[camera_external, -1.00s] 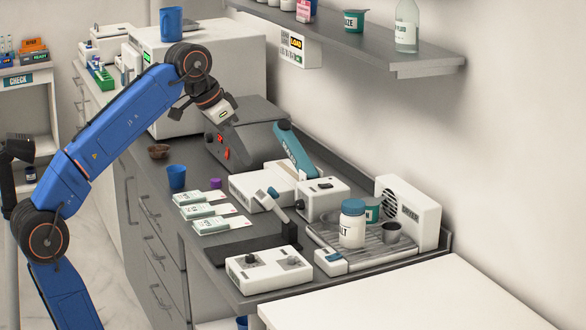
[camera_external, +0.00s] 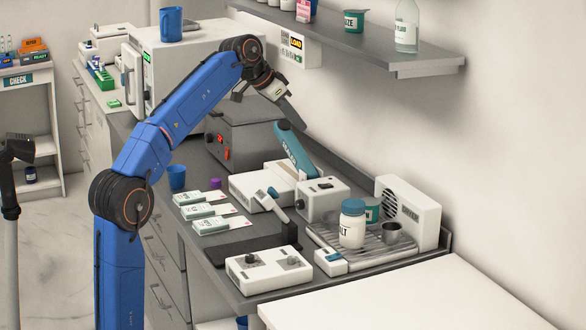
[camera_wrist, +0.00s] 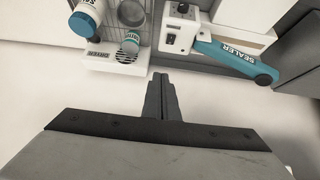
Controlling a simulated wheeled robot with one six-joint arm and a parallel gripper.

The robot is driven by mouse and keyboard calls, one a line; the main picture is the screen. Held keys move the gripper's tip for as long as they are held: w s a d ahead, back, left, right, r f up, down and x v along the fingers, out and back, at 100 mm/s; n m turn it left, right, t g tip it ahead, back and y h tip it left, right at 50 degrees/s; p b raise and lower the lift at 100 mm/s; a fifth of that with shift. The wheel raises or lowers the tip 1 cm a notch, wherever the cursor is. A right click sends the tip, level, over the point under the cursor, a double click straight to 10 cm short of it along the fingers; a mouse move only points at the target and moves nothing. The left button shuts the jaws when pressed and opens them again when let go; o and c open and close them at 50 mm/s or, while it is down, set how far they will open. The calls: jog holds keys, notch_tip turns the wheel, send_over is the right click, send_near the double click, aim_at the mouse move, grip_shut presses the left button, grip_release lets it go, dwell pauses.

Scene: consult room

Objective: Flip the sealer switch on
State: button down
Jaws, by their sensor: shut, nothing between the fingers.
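The sealer has a white body (camera_external: 262,190) and a raised teal arm (camera_external: 295,150) in the external view. The teal arm, lettered SEALER, also shows at upper right in the wrist view (camera_wrist: 235,60). The sealer's white control box (camera_external: 322,203) stands at its right end. In the wrist view a small dark switch (camera_wrist: 171,39) shows on this box; I cannot tell its position. My gripper (camera_external: 301,125) is shut and empty, above the teal arm near the wall. In the wrist view its fingertips (camera_wrist: 160,78) point toward the control box, apart from it.
A white dryer (camera_external: 410,212) and a rack with a blue-lidded jar (camera_external: 352,225) stand right of the sealer. A grey machine (camera_external: 240,140) is to the left. The wall shelf (camera_external: 400,62) hangs above. A white two-knob box (camera_external: 268,268) sits at the front.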

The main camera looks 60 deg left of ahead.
notch_tip(320, 180, down, 6)
jog(key=w+a, duration=0.1)
jog(key=a, duration=0.1)
jog(key=shift+w+r, duration=0.2)
jog(key=shift+r, duration=0.05)
jog(key=shift+a, duration=0.1)
dwell(0.3)
send_over(324, 185)
jog(key=s, duration=0.2)
notch_tip(324, 185, down, 8)
jog(key=shift+r, duration=0.1)
jog(key=f, duration=0.3)
jog(key=shift+s, duration=0.2)
jog(key=shift+a+f, duration=0.1)
jog(key=shift+f, duration=0.4)
jog(key=shift+s+f, duration=0.1)
